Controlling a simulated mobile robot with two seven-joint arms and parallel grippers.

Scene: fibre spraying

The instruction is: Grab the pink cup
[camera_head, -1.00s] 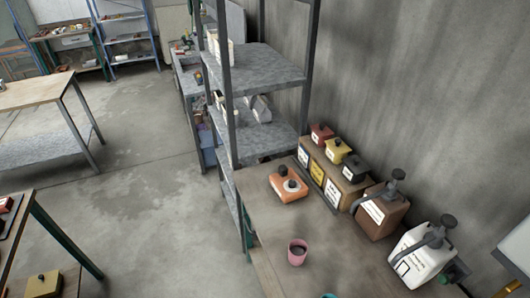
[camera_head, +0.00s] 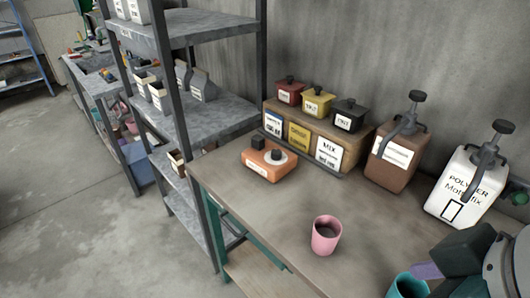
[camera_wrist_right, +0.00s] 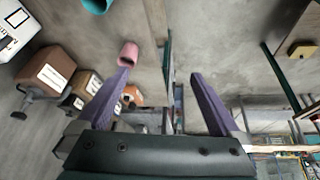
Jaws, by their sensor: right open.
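The pink cup (camera_head: 326,236) stands upright on the workbench (camera_head: 290,226) near its front edge, open at the top. It also shows in the right wrist view (camera_wrist_right: 128,55), just beyond the left finger tip. My right gripper (camera_head: 426,271) comes in at the lower right of the head view, apart from the cup and to its right; only one purple finger shows clearly there. In the right wrist view its two purple fingers (camera_wrist_right: 159,77) are spread wide with nothing between them. My left gripper is in neither current view.
A teal cup (camera_head: 408,286) stands close to my right gripper. An orange box with knobs (camera_head: 268,160), a brown dispenser (camera_head: 395,152) and a white dispenser (camera_head: 462,190) stand behind. Small coloured containers (camera_head: 318,101) line the wall. A metal shelf (camera_head: 196,120) rises on the left.

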